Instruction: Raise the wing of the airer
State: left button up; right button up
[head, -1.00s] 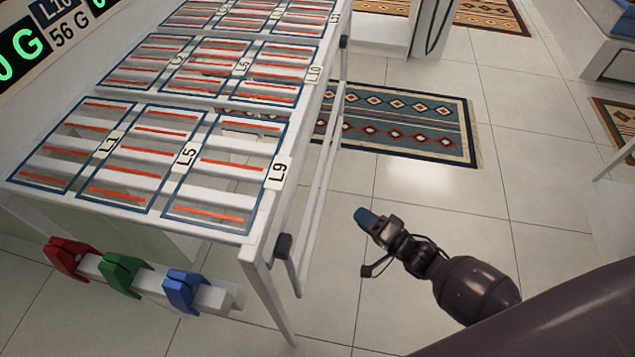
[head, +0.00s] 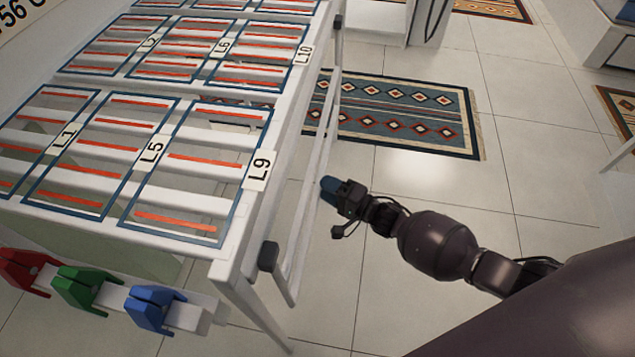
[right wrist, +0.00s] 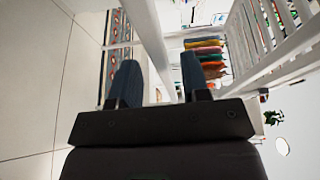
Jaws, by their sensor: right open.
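The white airer (head: 185,203) fills the left of the head view, its slatted top marked with blue outlines, red strips and labels such as L9. Its wing (head: 313,160) hangs down along the right side as a narrow white frame. A black fitting (head: 268,256) is at the airer's near corner. My right gripper (head: 328,188) is just right of the hanging wing, its blue-dark fingers pointing at it. In the right wrist view the fingers (right wrist: 160,82) are apart and empty, with a white bar beyond them. Contact is not visible. My left gripper is out of view.
Red, green and blue clips (head: 150,307) sit on a white bar at the airer's near end. A patterned rug (head: 410,120) lies on the tiled floor behind. Folded coloured cloths (right wrist: 203,60) show in the right wrist view.

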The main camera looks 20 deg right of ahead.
jog(key=shift+x, duration=1.6)
jog(key=shift+c, duration=0.4)
grip_shut()
jog(key=shift+d, duration=0.1)
